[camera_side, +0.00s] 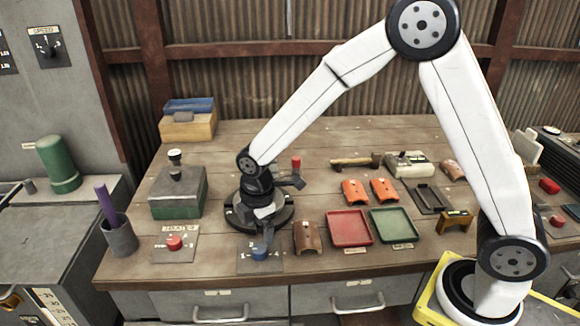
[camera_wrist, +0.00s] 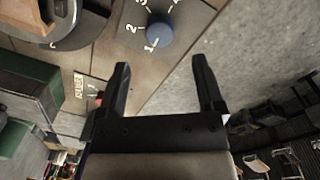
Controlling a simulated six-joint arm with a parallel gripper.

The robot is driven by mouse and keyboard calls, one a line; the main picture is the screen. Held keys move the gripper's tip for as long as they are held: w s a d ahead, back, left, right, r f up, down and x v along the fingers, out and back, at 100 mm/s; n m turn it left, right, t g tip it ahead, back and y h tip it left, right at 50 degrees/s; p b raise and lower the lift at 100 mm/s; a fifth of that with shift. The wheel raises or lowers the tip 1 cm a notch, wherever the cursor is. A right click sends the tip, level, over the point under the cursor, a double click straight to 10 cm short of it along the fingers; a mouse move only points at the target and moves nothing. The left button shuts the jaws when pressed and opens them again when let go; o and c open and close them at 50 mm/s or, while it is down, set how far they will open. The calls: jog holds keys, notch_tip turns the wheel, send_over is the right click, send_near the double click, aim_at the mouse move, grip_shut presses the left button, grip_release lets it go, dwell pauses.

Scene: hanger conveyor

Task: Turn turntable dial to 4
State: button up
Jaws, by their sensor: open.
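A blue dial (camera_side: 260,253) sits on a grey plate at the bench's front edge. The black round turntable (camera_side: 240,213) is behind the blue dial. My gripper (camera_wrist: 165,72) is open and empty, its fingers apart and the blue dial ahead of them. In the side view my gripper (camera_side: 267,235) is above the dial.
A brown curved part (camera_side: 307,238), a red tray (camera_side: 348,228) and a green tray (camera_side: 393,225) lie to the right. A green box (camera_side: 178,197) and a grey cup (camera_side: 120,237) stand left.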

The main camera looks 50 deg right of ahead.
aim_at(260, 249)
jog(key=shift+w+f, duration=0.15)
jog(key=shift+f, duration=3.1)
grip_shut()
